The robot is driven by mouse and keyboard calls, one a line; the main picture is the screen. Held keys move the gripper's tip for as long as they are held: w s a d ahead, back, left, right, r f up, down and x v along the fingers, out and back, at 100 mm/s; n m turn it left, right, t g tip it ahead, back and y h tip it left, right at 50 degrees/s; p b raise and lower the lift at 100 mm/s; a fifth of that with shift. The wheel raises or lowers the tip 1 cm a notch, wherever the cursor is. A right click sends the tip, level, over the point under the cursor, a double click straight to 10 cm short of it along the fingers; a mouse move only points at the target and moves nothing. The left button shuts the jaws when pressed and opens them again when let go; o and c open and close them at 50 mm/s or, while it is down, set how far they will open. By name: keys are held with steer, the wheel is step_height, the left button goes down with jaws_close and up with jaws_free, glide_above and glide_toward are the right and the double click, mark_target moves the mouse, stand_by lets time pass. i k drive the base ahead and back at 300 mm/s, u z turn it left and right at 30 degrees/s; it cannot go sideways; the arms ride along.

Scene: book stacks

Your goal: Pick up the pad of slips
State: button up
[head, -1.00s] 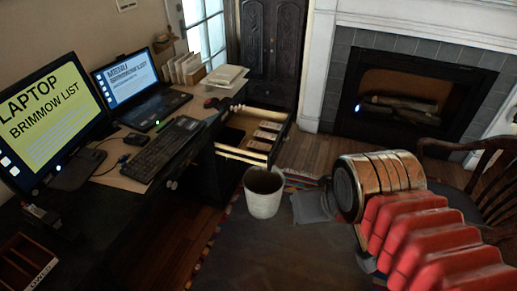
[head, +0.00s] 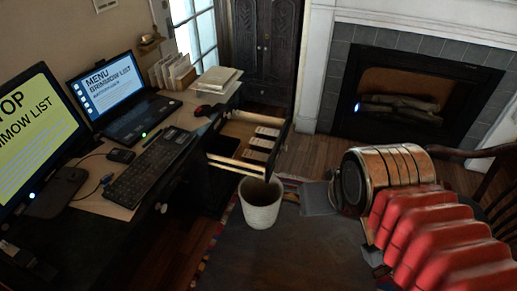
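I cannot tell for certain which thing is the pad of slips. Several pale paper pieces (head: 262,143) lie in a row in the open desk drawer (head: 236,165), at the middle of the head view. A pale stack of paper (head: 215,79) lies on the far end of the desk. My gripper (head: 318,198) shows as a grey shape at the end of my arm, right of the white bin and in front of the drawer, apart from both. Its fingers are not clear, so I cannot see whether it is open or holds anything.
A white bin (head: 261,203) stands just in front of the drawer. The desk holds a keyboard (head: 150,168), a laptop (head: 125,101), a monitor (head: 36,135) and upright papers (head: 173,72). A fireplace (head: 405,103) is at the back right, a wooden chair (head: 497,185) at the right edge.

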mark_target(248, 153)
steer(key=u, duration=0.1)
steer(key=i, duration=0.75)
steer(key=u, duration=0.8)
steer(key=i, duration=0.75)
steer(key=u, duration=0.5)
